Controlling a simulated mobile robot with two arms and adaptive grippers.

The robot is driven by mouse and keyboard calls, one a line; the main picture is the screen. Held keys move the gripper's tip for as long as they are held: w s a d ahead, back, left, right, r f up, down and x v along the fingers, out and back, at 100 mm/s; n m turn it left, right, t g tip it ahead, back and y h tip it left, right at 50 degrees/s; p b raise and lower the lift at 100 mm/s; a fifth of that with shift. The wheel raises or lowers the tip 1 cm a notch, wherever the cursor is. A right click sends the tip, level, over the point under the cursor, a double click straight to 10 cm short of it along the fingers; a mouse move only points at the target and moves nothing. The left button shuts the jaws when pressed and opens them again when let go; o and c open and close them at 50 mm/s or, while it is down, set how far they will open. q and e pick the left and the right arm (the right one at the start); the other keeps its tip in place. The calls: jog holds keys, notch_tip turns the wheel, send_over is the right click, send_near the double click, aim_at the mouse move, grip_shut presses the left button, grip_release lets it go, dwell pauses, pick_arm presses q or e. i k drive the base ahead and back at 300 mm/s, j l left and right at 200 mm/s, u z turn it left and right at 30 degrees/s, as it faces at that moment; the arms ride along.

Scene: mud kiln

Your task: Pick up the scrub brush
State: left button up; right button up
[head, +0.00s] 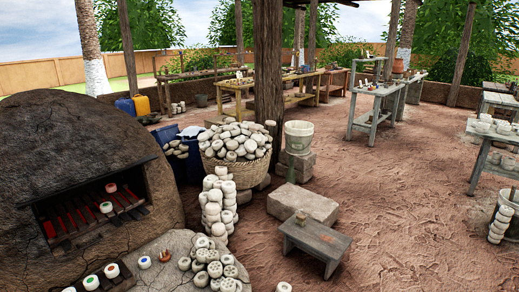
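I cannot make out a scrub brush for certain. A small tan-brown object (300,215) shows at the far edge of the low grey wooden bench (322,239), in front of a stone block. It may be a brush, but it is too small to tell. Another small orange-brown object (165,256) lies on the grey ledge (150,278) by the kiln, beside a white piece with a blue top. It is also too small to name. Neither of my grippers is in view.
A domed mud kiln (70,150) fills the left. White pieces pile beside it and in a wicker basket (238,170) by a wooden post (268,70). A pale pot (299,136) stands on blocks. Tables stand behind and right. Open dirt floor (410,210) lies right of the bench.

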aim_at(301, 219)
jog(key=i+l+z, duration=0.1)
jog(key=i+z, duration=0.65)
jog(key=i+j+z, duration=0.2)
jog(key=i+z, duration=0.15)
jog(key=i, duration=0.15)
jog(key=i+l+u, duration=0.1)
jog(key=i, duration=0.3)
jog(key=i+l+u, duration=0.1)
jog(key=i, duration=0.3)
jog(key=i+l, duration=0.25)
jog(key=i+j+u, duration=0.05)
jog(key=i, duration=0.05)
